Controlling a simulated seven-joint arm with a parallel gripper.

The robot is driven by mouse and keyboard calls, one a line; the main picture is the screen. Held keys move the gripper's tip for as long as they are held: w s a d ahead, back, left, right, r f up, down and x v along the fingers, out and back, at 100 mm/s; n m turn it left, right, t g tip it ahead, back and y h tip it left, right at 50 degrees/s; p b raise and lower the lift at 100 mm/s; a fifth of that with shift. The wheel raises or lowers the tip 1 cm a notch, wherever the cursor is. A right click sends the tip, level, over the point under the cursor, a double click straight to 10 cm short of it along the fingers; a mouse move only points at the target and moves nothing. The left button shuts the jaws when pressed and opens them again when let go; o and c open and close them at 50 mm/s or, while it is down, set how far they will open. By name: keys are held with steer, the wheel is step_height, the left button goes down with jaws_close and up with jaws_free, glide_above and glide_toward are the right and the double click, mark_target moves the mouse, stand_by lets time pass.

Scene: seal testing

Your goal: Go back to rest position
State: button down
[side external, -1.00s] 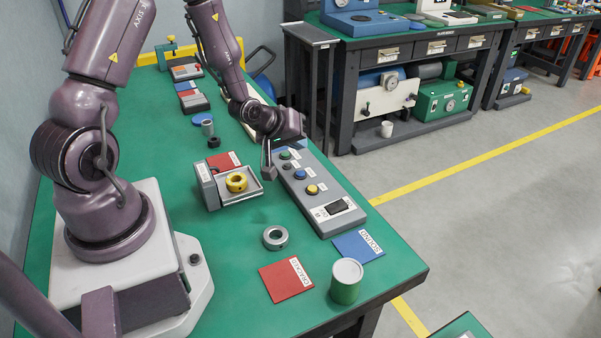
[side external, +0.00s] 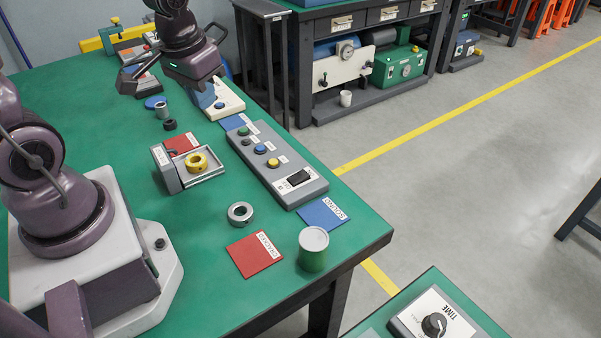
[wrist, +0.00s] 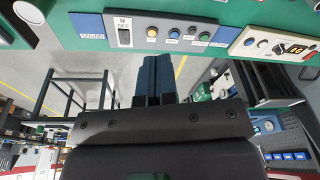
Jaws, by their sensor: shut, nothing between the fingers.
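My gripper (side external: 204,98) is above the far part of the green bench, near the white panel's back end. Its blue fingers are together and empty. They also show in the wrist view (wrist: 153,75), pointing out past the bench edge, side by side. A yellow ring (side external: 197,162) sits in the grey tray fixture (side external: 163,170). A grey metal ring (side external: 240,212) lies alone on the bench. The grey control panel (side external: 235,143) with coloured buttons and a black switch lies along the right edge; it also shows in the wrist view (wrist: 140,42).
A white panel (side external: 229,98) lies beneath my gripper. A small cylinder (side external: 161,111) and dark nut (side external: 170,124) stand left of it.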

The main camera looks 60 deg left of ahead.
steer(key=s+d+r+m+t, duration=0.1)
steer(key=s+d+r+t, duration=0.1)
steer(key=r, duration=0.4)
steer(key=s+d+r+m+t+h, duration=0.1)
steer(key=s+d+r+m, duration=0.1)
steer(key=d+r, duration=0.3)
steer(key=shift+s+d+r+m+t, duration=0.3)
steer(key=shift+s+d+r+t, duration=0.15)
steer(key=shift+s, duration=0.45)
